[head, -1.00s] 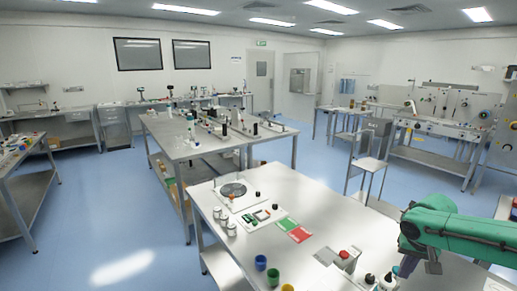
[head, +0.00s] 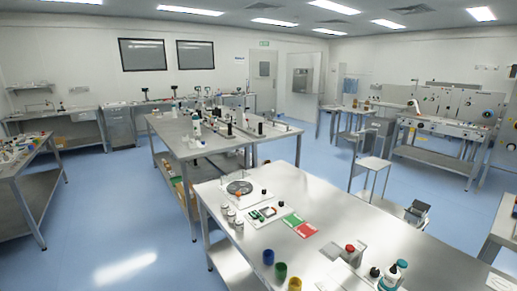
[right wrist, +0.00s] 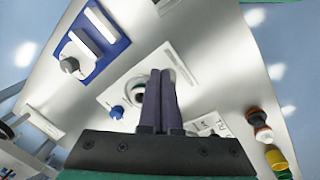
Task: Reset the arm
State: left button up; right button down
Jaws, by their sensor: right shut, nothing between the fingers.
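My right gripper (right wrist: 162,74) shows in the right wrist view, with its two dark fingers together and nothing between them. It points down over a metal table, above a white plate (right wrist: 116,96) with a round part on it that the fingers partly hide. The gripper looks apart from the table. Neither of my arms shows in the head view, and my left gripper is in no view.
The near steel table (head: 350,243) carries a green card (head: 292,220), a red card (head: 306,230), coloured cups and bottles (head: 393,275). A blue-based device (right wrist: 88,45) lies upper left in the wrist view. Blue floor (head: 125,225) is open at left.

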jog(key=s+a+f+n, duration=0.1)
jog(key=s+a+f, duration=0.1)
jog(key=a, duration=0.1)
jog(key=s+a+f+n, duration=0.1)
jog(key=a+f, duration=0.1)
jog(key=a, duration=0.2)
jog(key=s+a+f+n+t+y, duration=0.1)
jog(key=s+a+f, duration=0.1)
jog(key=a, duration=0.2)
jog(key=shift+s+a, duration=0.25)
jog(key=shift+s, duration=0.05)
jog(key=w+a+r+t+y, duration=0.1)
jog(key=a+r+t, duration=0.15)
jog(key=a, duration=0.35)
jog(key=w+a+r+t, duration=0.1)
jog(key=w+a+r, duration=0.1)
jog(key=a+r, duration=0.3)
jog(key=s+f+n+g+b, duration=0.1)
jog(key=s+f+g+b, duration=0.15)
jog(key=f, duration=2.55)
jog(key=s+d+f+b, duration=0.2)
jog(key=s+f, duration=1.4)
jog(key=s, duration=0.1)
jog(key=shift+g+b, duration=0.3)
jog(key=shift+b, duration=0.05)
